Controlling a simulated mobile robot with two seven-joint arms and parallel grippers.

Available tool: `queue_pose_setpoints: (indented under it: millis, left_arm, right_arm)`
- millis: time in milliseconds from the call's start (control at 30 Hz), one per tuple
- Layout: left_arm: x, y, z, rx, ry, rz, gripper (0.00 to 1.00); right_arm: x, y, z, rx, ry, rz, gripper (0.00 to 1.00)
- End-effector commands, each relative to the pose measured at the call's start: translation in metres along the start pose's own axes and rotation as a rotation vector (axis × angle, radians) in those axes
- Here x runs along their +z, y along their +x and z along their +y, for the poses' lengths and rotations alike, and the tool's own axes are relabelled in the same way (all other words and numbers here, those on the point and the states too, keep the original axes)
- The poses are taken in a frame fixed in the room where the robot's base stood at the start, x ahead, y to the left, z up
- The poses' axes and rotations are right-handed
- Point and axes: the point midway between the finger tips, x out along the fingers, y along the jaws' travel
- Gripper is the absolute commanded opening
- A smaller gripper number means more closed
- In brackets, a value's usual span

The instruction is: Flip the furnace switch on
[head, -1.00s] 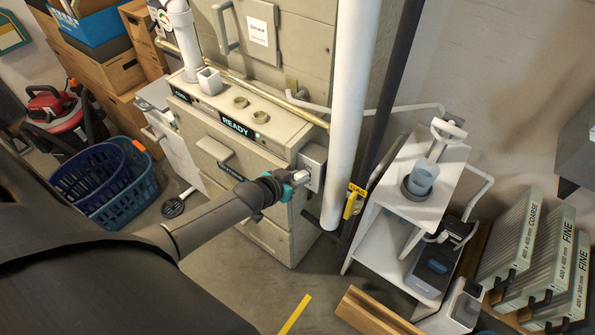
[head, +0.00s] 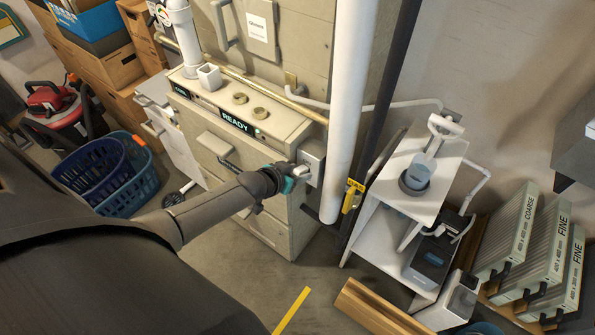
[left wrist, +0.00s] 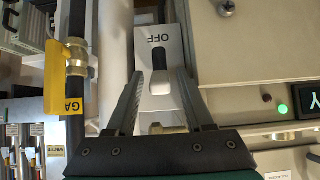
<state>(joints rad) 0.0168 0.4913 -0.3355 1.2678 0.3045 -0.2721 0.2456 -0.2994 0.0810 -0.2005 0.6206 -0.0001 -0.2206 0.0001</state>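The furnace switch is a grey box (head: 313,155) on the right side of the beige furnace (head: 250,190). In the left wrist view the switch plate (left wrist: 157,40) carries the word OFF, seen upside down. Its lever (left wrist: 160,84) has a dark shaft and a pale end. My left gripper (head: 299,173) is at the box. In the left wrist view its two fingers (left wrist: 158,82) stand apart, one on each side of the lever, with gaps visible. In the head view the gripper hides the lever. My right gripper is not in view.
A white vertical pipe (head: 350,110) and a yellow gas valve handle (head: 352,194) stand just right of the switch. A READY display (head: 237,122) is on the furnace front, with a green light (left wrist: 283,109). A white shelf unit (head: 385,235) stands farther right. Blue baskets (head: 105,175) lie left.

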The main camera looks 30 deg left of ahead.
Motion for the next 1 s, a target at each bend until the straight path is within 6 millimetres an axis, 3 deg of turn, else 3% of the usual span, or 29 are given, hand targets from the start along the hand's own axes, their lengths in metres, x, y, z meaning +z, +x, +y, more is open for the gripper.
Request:
queue_pose_setpoints:
  millis: [300,467,1000]
  left_arm:
    - [-0.001,-0.001,0.000,0.000,0.000,0.002,0.60]
    - [0.000,-0.011,0.000,0.000,0.000,0.000,0.60]
    - [-0.001,-0.099,0.000,0.001,0.001,0.000,0.60]
  right_arm:
    - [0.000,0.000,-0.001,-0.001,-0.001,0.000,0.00]
    - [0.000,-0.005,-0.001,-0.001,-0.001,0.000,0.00]
    - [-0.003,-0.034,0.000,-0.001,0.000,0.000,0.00]
